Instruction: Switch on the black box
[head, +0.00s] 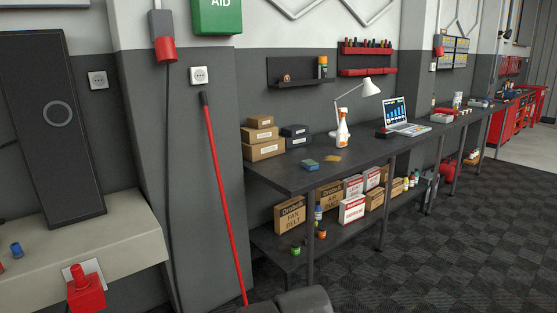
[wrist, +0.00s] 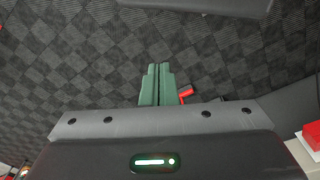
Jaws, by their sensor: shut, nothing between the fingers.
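A tall black box-like panel (head: 52,125) with a grey ring on its face stands at the left of the head view, on a pale ledge. The ring is not visibly lit. Two small dark boxes (head: 295,136) also sit on the workbench; I cannot tell which thing the task names. My gripper (wrist: 158,68) shows in the wrist view with its green fingers together and nothing between them, over the dark checkered floor. No black box shows near the fingers.
A red switch-like block (head: 86,289) is at the lower left by the pale ledge (head: 120,235). A red pole (head: 224,200) leans against the wall. The workbench (head: 320,175) holds cartons, a lamp and a laptop (head: 396,115). Checkered floor (head: 430,250) is open at right.

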